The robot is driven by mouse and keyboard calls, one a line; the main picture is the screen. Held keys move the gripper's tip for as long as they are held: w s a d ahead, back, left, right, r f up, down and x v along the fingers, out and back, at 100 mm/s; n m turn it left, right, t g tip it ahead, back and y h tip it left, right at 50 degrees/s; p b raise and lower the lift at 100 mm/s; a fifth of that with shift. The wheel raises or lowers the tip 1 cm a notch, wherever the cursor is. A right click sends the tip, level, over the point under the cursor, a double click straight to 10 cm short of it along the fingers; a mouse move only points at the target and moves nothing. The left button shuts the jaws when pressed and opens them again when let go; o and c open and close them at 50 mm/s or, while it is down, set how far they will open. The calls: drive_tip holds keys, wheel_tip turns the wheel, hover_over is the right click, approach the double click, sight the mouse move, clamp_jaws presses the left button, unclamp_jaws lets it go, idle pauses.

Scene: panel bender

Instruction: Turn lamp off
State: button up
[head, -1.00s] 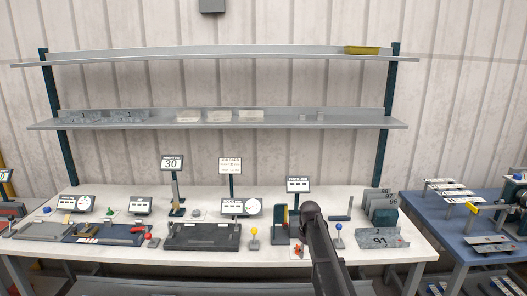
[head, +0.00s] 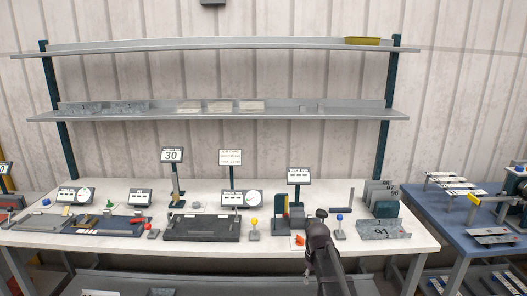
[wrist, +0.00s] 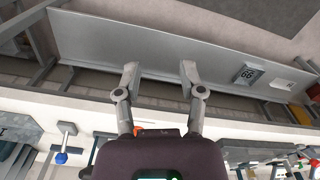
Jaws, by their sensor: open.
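My gripper (wrist: 159,72) is open and empty in the wrist view, its two fingers apart, with a long grey panel beyond them. In the head view my arm reaches over the front right of the white bench, and the fingers cannot be made out. No lamp can be told for certain. Small coloured knobs stand along the bench: a yellow knob (head: 254,222), a blue knob (head: 339,217) right of my arm and a red knob (head: 149,226). An orange-red part (head: 299,240) lies just left of my arm. In the wrist view a blue knob (wrist: 61,158) shows at lower left.
Two grey shelves hang above, the lower shelf (head: 340,115) holding small parts. A blue table (head: 425,205) stands at right.

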drive_tip(key=s+f+m+b, duration=0.1)
drive_tip(key=s+f+b, duration=0.1)
drive_tip(key=s, duration=0.6)
drive_tip(key=s+f+m+b, duration=0.2)
drive_tip(key=s+f, duration=0.1)
drive_tip(key=s, duration=0.5)
drive_tip(key=shift+f+b, duration=0.3)
